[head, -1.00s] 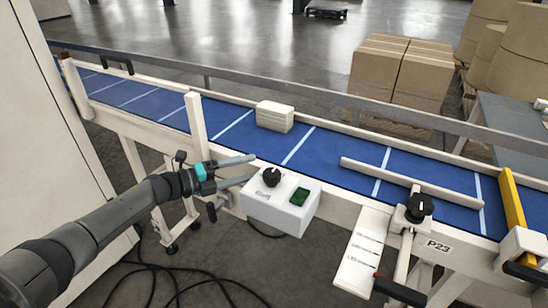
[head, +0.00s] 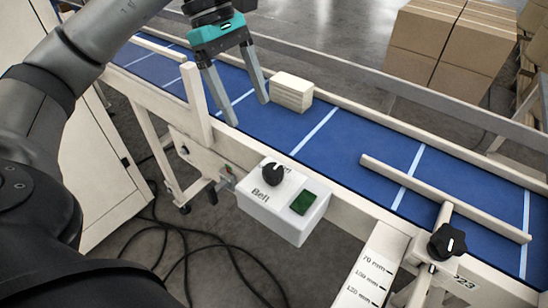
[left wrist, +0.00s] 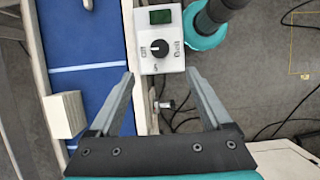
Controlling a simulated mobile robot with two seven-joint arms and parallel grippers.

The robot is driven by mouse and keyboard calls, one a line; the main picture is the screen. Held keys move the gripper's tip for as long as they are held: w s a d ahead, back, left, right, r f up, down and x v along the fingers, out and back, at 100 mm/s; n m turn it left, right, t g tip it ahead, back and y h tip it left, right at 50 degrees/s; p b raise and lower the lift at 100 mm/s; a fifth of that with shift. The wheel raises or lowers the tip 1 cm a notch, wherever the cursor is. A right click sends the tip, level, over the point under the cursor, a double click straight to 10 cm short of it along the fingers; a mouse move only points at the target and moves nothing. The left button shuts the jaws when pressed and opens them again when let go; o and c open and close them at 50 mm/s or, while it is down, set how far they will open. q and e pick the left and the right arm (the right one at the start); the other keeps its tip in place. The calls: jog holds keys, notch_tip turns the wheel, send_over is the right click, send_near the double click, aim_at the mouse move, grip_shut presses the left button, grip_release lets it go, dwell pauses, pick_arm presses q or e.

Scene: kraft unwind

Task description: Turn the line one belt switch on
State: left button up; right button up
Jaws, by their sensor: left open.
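The belt switch is a black knob (head: 273,174) on a white control box (head: 290,225) marked "Belt", with a dark green rectangle (head: 303,203) beside it. The box is fixed at the near side of the blue conveyor. In the left wrist view the knob (left wrist: 159,48) has a white mark pointing left, towards lettering that seems to read "Off". My left gripper (head: 248,112) is open and empty, raised above the conveyor edge, up and left of the box in the head view. In the left wrist view the knob lies beyond the open fingers (left wrist: 160,76), apart from them. My right gripper is out of view.
A pale block (head: 291,92) sits on the blue belt (head: 345,150) close by my left gripper. A guide rail (head: 445,198) with a black clamp knob (head: 447,242) stands to the right. Cables (head: 180,245) lie on the floor. Cartons (head: 440,50) stand behind.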

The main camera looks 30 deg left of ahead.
aim_at(273, 170)
pick_arm(q)
jog(key=x, duration=1.3)
jog(key=shift+d+f, duration=0.15)
jog(key=shift+f, duration=0.05)
grip_shut()
